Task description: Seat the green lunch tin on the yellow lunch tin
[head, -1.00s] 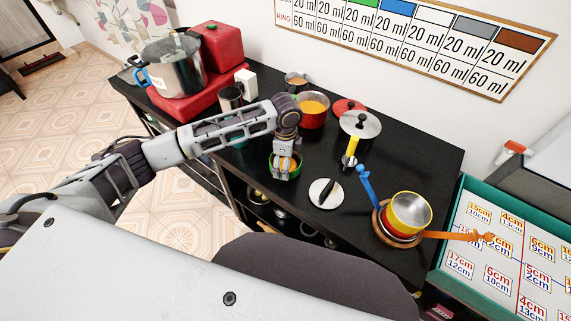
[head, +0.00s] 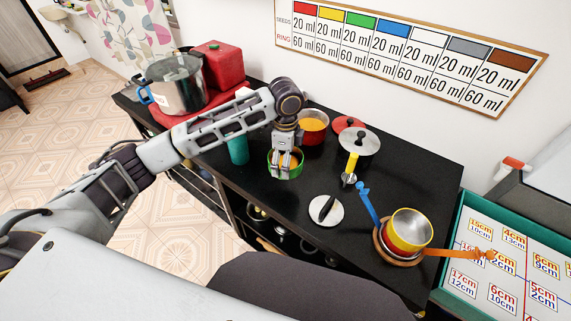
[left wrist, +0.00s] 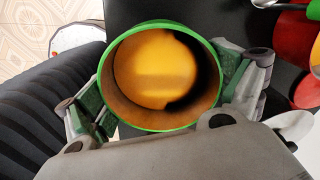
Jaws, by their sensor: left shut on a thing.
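The green lunch tin (head: 285,175) is a round open cup with a green rim and an orange-yellow inside. In the left wrist view the tin (left wrist: 157,130) fills the middle, with a finger on each side. My left gripper (head: 287,160) is shut on it, over the black counter; the tin looks upright and slightly raised, but the gap beneath is hard to judge. The yellow lunch tin (head: 411,228) is open and stands on top of a red tin (head: 388,243) at the right, on a round wooden base. My right gripper is not in view.
A blue-handled utensil (head: 366,201) and an orange strap-like piece (head: 460,253) flank the yellow tin. A white lid with a black knob (head: 326,210) lies between. A red pot (head: 313,126), a steel lid (head: 358,142) and a teal cup (head: 238,150) stand nearby.

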